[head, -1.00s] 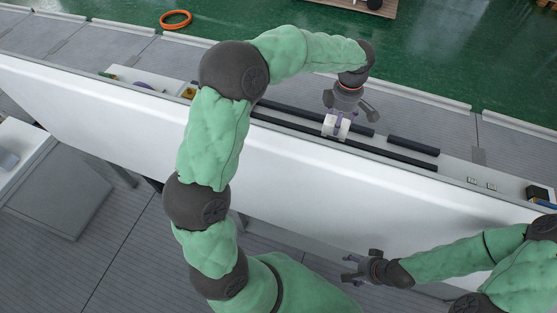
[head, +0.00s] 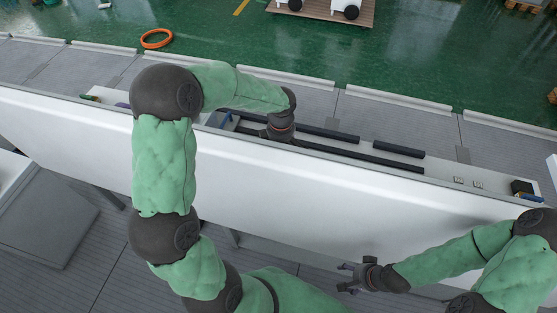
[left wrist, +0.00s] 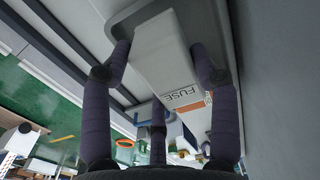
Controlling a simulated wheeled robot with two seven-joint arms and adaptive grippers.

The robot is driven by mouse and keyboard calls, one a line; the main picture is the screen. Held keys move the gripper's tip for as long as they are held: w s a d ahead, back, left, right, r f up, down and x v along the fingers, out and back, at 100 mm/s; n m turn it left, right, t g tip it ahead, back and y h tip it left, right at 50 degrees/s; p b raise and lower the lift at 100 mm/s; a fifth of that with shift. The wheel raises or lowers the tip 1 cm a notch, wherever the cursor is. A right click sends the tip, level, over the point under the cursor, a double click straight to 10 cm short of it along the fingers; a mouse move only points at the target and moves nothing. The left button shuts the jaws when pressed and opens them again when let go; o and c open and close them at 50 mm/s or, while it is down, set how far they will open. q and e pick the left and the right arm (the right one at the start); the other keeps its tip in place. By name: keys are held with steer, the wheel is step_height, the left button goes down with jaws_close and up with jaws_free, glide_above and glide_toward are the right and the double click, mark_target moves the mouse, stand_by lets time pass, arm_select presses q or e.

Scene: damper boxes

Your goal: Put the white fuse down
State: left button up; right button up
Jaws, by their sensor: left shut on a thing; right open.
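The white fuse (left wrist: 163,62) is a white block with "FUSE" printed on it and an orange mark near one end. My left gripper (left wrist: 164,50) has its dark fingers shut on both sides of it in the left wrist view. A grey rounded rim (left wrist: 222,12) shows around the fuse there; I cannot tell if they touch. In the head view my left wrist (head: 280,126) is low over the white bench and hides the fuse and fingertips. My right gripper (head: 356,277) is open and empty in front of the bench.
Long black bars (head: 400,149) lie along the bench top. Two small pale pieces (head: 459,181) and a black box (head: 521,187) stand to the right. A small green item (head: 89,97) lies to the left. The long white panel (head: 330,195) faces me.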

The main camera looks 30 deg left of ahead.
arm_select(q)
steer(key=shift+s+a+f, duration=0.2)
steer(key=shift+s+f, duration=0.05)
steer(key=shift+f, duration=1.7)
steer(key=shift+f, duration=0.1)
steer(key=o, duration=1.7)
step_height(320, 180, up, 12)
steer(key=shift+r, duration=0.15)
steer(key=shift+p, duration=0.3)
